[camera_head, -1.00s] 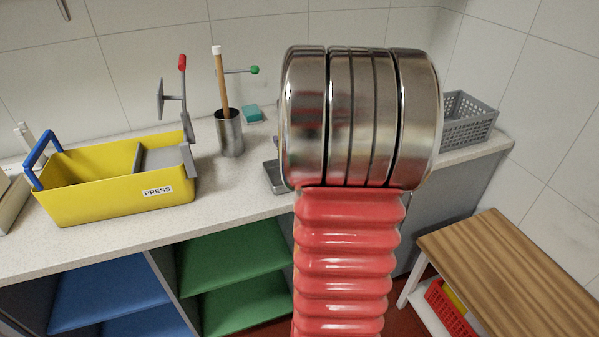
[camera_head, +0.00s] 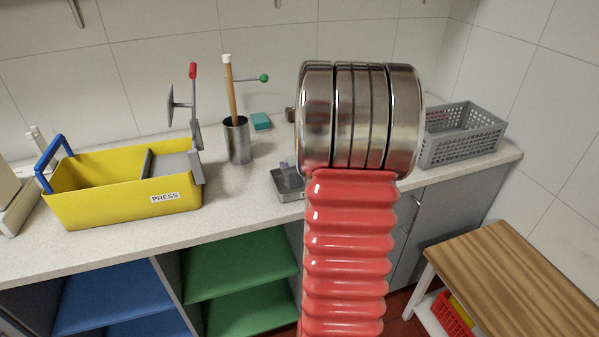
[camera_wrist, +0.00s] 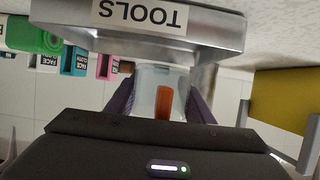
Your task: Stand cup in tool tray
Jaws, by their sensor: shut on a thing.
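The cup (camera_wrist: 148,88) is pale and translucent with an orange part on its near side. My gripper (camera_wrist: 161,104) has purple fingers shut on both sides of it. In the wrist view, which is upside down, the cup's base end meets the rim of the grey metal tool tray (camera_wrist: 75,15), marked TOOLS. I cannot tell whether the base touches the tray floor. In the head view the tool tray (camera_head: 291,196) sits on the counter, partly behind my red arm. A small purplish shape shows above it; the cup is not clear there.
A yellow PRESS carrier (camera_head: 110,205) stands left on the counter (camera_head: 235,205). A metal pot (camera_head: 238,140) with a wooden-handled tool stands behind the tray, near a teal block (camera_head: 261,121). A grey perforated basket (camera_head: 462,135) is at the right. A wooden bench (camera_head: 510,275) stands lower right.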

